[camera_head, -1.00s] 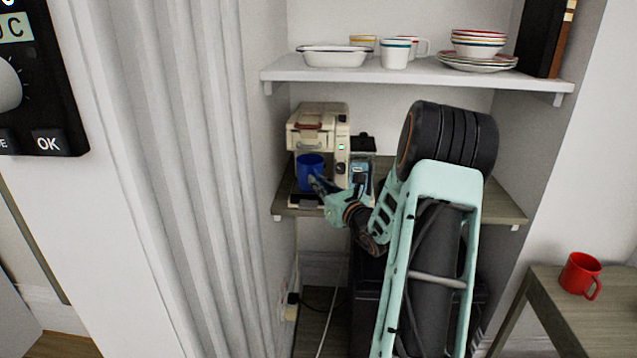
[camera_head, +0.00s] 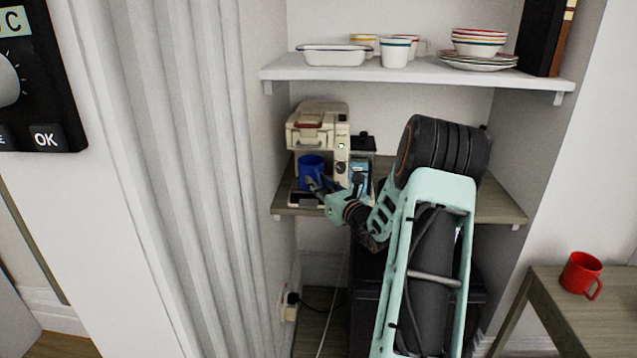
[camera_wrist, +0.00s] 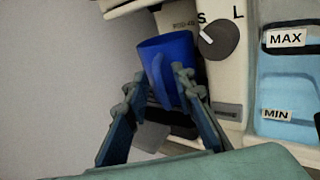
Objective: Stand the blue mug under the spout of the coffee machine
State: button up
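The cream coffee machine (camera_head: 341,160) stands on the wooden shelf, its head overhanging a dark drip tray. The blue mug (camera_head: 311,165) is upright below that head, over the tray; the spout itself is hidden. In the wrist view the blue mug (camera_wrist: 178,58) shows with its handle facing me, beside the machine's dial. My gripper (camera_head: 322,184) is at the near side of the mug. In the wrist view my gripper (camera_wrist: 158,76) has its fingers spread on either side of the handle, with gaps showing. The mug's contact with the tray is hard to make out.
The white shelf (camera_head: 420,72) above holds enamel dishes and cups. The machine's blue water tank (camera_wrist: 285,85) is close on the right. A fluted white column (camera_head: 190,170) stands at left. A red mug (camera_head: 581,273) sits on a side table at right.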

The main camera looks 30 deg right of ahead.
jog(key=shift+s+r, duration=0.15)
jog(key=s, duration=1.1)
jog(key=shift+s+a+p, duration=0.35)
